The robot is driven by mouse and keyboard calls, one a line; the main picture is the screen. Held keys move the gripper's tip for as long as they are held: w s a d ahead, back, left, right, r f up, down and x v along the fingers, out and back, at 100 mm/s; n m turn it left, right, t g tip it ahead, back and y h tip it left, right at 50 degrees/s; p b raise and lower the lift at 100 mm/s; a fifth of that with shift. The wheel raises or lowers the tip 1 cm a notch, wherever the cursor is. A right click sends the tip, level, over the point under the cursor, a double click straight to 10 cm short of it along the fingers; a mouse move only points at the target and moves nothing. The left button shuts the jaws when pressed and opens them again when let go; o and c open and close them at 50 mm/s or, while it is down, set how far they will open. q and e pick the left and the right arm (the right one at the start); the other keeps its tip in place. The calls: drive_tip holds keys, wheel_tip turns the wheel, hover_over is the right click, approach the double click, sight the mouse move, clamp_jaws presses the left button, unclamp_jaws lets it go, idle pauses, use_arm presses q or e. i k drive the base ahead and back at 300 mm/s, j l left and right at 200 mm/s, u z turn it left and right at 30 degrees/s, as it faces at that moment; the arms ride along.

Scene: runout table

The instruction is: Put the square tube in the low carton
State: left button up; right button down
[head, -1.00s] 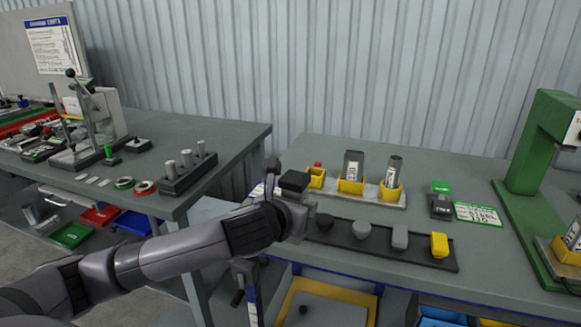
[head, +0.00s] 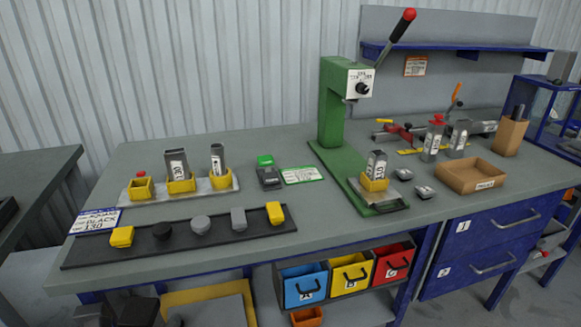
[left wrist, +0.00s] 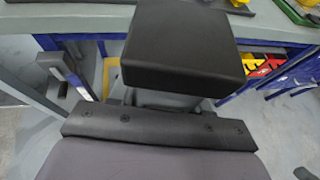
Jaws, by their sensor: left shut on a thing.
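My left gripper (head: 122,316) is at the bottom left edge of the head view, low in front of the bench and mostly cut off. It is shut on what appears to be the square tube, upright with a black square cap on top. The black cap (left wrist: 185,48) fills the upper middle of the left wrist view; only a little grey (left wrist: 172,100) shows beneath it, and the fingertips are hidden. The low carton (head: 457,179), open, brown and labelled, stands on the right of the bench, far from my gripper. My right gripper is not in view.
A green lever press (head: 333,110) stands between my gripper and the carton, with a tube in its yellow holder (head: 374,185). Two capped tubes (head: 432,141) and a tall carton (head: 511,135) stand behind the low carton. A cap strip (head: 180,238) lies along the front left.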

sight(468, 179)
drive_tip(key=i+l, duration=0.1)
drive_tip(key=l, duration=0.3)
drive_tip(key=i+l, duration=0.1)
drive_tip(key=l, duration=0.3)
drive_tip(key=i+l, duration=0.1)
drive_tip(key=l, duration=0.3)
drive_tip(key=i+l, duration=0.1)
drive_tip(key=l, duration=0.3)
drive_tip(key=i+l, duration=0.1)
drive_tip(key=l, duration=0.3)
drive_tip(key=i+l, duration=0.15)
drive_tip(key=l, duration=0.25)
drive_tip(key=i+l, duration=0.1)
drive_tip(key=l, duration=0.3)
drive_tip(key=i+l, duration=0.1)
drive_tip(key=l, duration=0.3)
drive_tip(key=z, duration=0.05)
